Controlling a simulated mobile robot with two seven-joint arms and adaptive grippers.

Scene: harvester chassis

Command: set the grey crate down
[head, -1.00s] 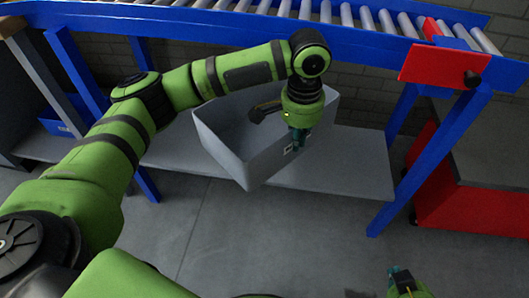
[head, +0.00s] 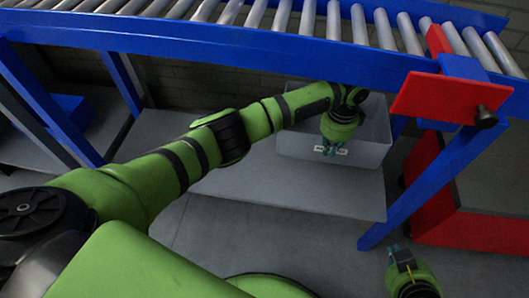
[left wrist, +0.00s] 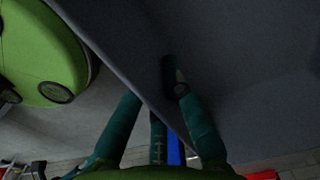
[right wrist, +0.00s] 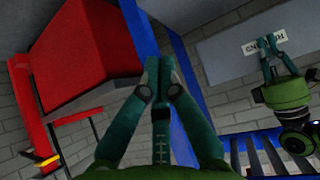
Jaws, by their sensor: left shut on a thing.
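The grey crate (head: 292,143) is an open box with a white label on its near wall. It is level over the right end of the grey shelf (head: 290,185), under the conveyor; I cannot tell whether its bottom touches the shelf. My left gripper (head: 331,148) is shut on the crate's near wall, by the label. In the left wrist view the crate wall (left wrist: 240,60) runs between the fingers (left wrist: 152,85). The crate (right wrist: 222,62) also shows tilted in the right wrist view. My right gripper (head: 398,252) is apart from the crate, its fingertips together and empty (right wrist: 158,65).
The blue conveyor frame (head: 230,35) with metal rollers spans above the shelf. A blue leg (head: 425,185) stands right of the crate, with a red panel (head: 440,97) above it. A red cabinet (head: 475,229) stands at the right. The shelf is clear left of the crate.

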